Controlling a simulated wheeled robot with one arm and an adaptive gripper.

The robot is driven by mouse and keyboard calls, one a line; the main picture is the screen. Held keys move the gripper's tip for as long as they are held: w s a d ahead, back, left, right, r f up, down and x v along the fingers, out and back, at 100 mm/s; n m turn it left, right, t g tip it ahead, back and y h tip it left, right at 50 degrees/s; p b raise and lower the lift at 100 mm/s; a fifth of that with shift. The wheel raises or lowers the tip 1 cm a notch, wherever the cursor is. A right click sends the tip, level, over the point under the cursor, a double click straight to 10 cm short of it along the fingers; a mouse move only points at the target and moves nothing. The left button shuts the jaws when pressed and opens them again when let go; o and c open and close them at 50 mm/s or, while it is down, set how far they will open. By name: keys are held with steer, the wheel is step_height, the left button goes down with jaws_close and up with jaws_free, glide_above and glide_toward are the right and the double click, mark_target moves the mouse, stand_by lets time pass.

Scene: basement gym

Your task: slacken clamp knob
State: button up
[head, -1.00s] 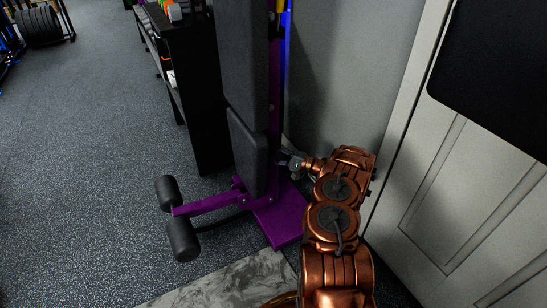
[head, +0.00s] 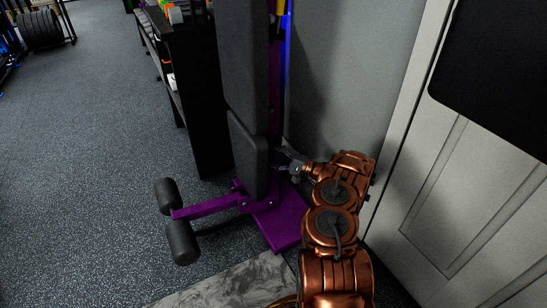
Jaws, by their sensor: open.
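A purple exercise bench frame (head: 276,222) with black pads stands folded upright in the middle of the head view. My gripper (head: 284,163) reaches in from the right, close behind the edge of the lower black pad (head: 251,152). It is open, with its fingers pointing left towards the purple upright. The fingertips are small and partly lost against the dark frame. I cannot make out the clamp knob, and I cannot tell whether the fingers touch anything.
A black shelf unit (head: 207,110) stands left of the bench. Foam rollers (head: 182,242) stick out at the bench's lower left. A grey wall (head: 345,70) and a white panelled door (head: 470,190) are close on the right. The speckled floor (head: 100,140) at left is clear.

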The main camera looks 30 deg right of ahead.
steer(key=v, duration=1.2)
stand_by(0.3)
